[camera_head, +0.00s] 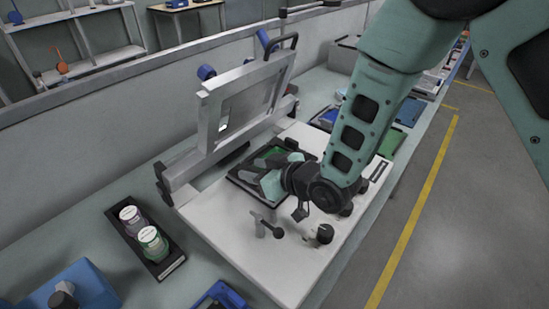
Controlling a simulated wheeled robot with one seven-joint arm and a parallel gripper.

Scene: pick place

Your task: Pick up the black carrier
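What looks like the black carrier (242,180) is a flat black frame lying on the white base plate of a fixture, with a green piece showing inside it. My gripper (264,172) comes in from the right and is over this carrier, hiding much of its middle and right side. My gripper's fingers partly show, but their gap and any contact with the carrier are unclear. I cannot tell whether it is open or shut.
The fixture's raised grey frame (205,118) with a black handle stands behind the carrier. Small knobs and a clamp (268,227) stand on the plate in front. A black tray (170,262) with two jars sits left. Blue and green items lie beyond my arm.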

